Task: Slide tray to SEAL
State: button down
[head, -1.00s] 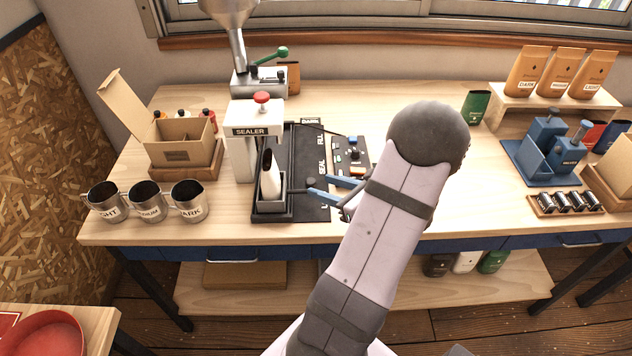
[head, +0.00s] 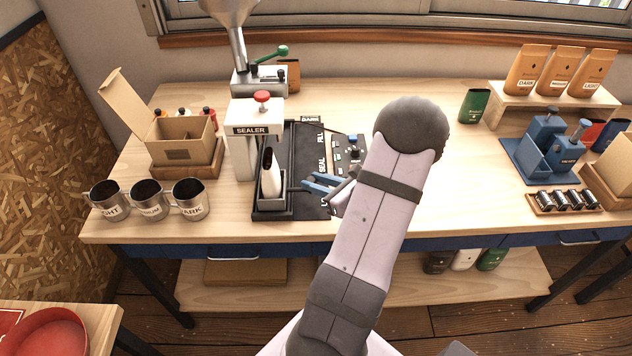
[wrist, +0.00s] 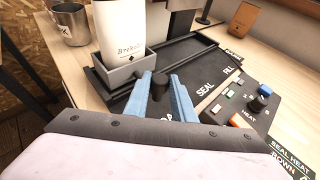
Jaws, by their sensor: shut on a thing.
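The small grey tray (head: 271,209) sits at the front end of the black track (head: 303,158), with a white bag (head: 270,178) standing upright in it. In the wrist view the tray (wrist: 127,73) and bag (wrist: 122,38) are at upper left. My gripper (head: 307,184) is at the tray's right side; its blue fingers are shut on the tray's dark knob handle (wrist: 160,84). The SEAL mark (wrist: 206,88) is on the track edge, farther back than the tray, with FILL (head: 320,138) beyond it. The front mark is mostly hidden by my gripper.
The white sealer (head: 241,150) stands left of the track, behind the tray. A control panel (head: 350,150) lies right of the track. Metal cups (head: 190,200) stand at left. A filler funnel (head: 236,50) is at the back.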

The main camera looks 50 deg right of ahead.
jog(key=w+d+b, duration=0.3)
jog(key=w+d, duration=0.6)
jog(key=shift+w+d, duration=0.1)
jog(key=shift+d, duration=0.05)
dwell(0.4)
jog(key=c, duration=1.5)
grip_release()
jog(key=b+v, duration=0.2)
jog(key=v, duration=0.5)
jog(key=shift+r, duration=0.1)
